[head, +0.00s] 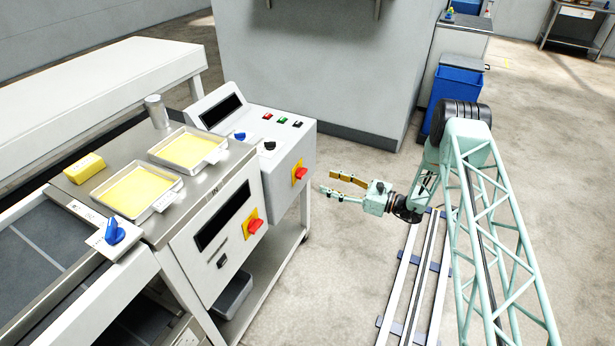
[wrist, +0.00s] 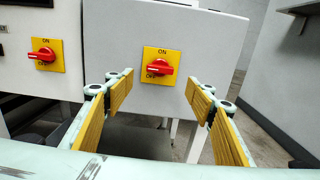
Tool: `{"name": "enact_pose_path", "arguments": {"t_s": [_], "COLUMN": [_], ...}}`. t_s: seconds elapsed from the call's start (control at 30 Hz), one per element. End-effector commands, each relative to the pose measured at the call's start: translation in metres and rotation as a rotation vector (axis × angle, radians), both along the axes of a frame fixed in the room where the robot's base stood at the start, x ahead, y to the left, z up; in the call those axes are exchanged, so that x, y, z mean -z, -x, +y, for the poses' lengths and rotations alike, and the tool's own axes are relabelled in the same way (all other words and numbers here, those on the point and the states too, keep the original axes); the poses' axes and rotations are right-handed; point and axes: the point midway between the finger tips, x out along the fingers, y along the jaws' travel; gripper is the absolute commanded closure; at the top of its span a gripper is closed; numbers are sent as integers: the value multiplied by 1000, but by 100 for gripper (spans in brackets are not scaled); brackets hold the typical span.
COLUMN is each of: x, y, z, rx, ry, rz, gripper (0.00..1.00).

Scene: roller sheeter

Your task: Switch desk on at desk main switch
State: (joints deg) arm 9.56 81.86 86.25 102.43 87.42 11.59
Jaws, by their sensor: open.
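The desk main switch is a red rotary handle on a yellow plate (head: 299,174), on the side panel of the sloped control desk (head: 285,150). In the wrist view this switch (wrist: 160,67) is near the middle, with ON printed above and OFF at the lower left. Its red handle lies roughly level, its left end by the OFF mark. My gripper (head: 328,183) is open and empty, pointing at that panel from the right, with a gap between. In the wrist view its yellow-padded fingers (wrist: 160,90) stand on either side below the switch, not touching it.
A second red switch on a yellow plate (head: 254,223) sits on the neighbouring machine front; it shows at left in the wrist view (wrist: 44,55). The machine top (head: 215,170) carries two trays with yellow sheets. Open floor lies right of the desk.

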Motion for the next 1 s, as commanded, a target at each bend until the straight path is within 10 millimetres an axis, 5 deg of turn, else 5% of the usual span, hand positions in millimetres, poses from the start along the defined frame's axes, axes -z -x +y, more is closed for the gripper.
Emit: {"name": "enact_pose_path", "arguments": {"t_s": [0.6, 1.0], "x": [1, 0], "y": [-30, -40], "z": [75, 98], "rx": [-1, 1], "ry": [0, 0], "rz": [-1, 0], "gripper": [50, 50]}}
